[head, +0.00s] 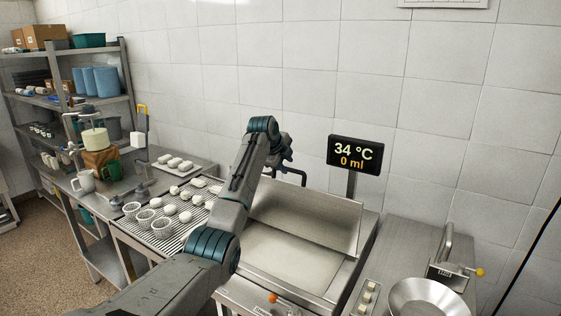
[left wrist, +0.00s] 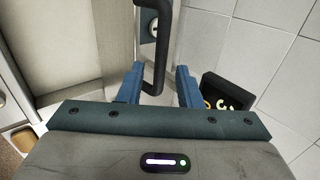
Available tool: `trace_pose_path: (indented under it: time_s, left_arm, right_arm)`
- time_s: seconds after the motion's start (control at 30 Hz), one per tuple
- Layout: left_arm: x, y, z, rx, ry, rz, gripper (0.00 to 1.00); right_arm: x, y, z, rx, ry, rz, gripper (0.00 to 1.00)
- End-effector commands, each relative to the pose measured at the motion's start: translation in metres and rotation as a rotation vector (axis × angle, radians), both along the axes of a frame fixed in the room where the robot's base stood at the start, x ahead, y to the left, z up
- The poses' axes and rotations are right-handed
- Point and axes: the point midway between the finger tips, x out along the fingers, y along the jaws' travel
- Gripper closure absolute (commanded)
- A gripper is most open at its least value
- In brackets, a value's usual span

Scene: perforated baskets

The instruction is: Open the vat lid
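The steel vat (head: 245,276) stands at the centre of the head view. Its lid (head: 310,218) is raised and stands tilted at the back, with the open vat below it. A black bar handle (head: 297,172) shows beyond the lid's top edge; it also shows in the left wrist view (left wrist: 160,50). My left gripper (head: 284,158) is behind the lid's upper edge, by the handle. In the left wrist view its blue fingers (left wrist: 158,88) are apart, with the handle's end between them and gaps visible. My right gripper is not in view.
A black display (head: 355,155) reading 34 °C and 0 ml stands on a post right of the vat. A metal bowl (head: 428,297) and a press (head: 447,262) are right. A tiled wall is close behind.

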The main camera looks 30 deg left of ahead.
Motion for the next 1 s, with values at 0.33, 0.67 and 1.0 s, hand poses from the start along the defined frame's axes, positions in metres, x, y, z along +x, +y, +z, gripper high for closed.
trace_pose_path:
  time_s: [0.33,0.67,1.0]
  left_arm:
    - [-0.030,0.003,0.036,0.001,0.001,0.001,0.68]
    - [-0.033,0.003,0.040,0.000,0.001,0.000,0.68]
    - [-0.033,0.003,0.040,0.000,0.001,0.000,0.68]
  right_arm:
    - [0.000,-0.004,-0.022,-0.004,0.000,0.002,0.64]
    - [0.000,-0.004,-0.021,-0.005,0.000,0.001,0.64]
    - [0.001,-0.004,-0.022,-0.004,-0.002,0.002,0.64]
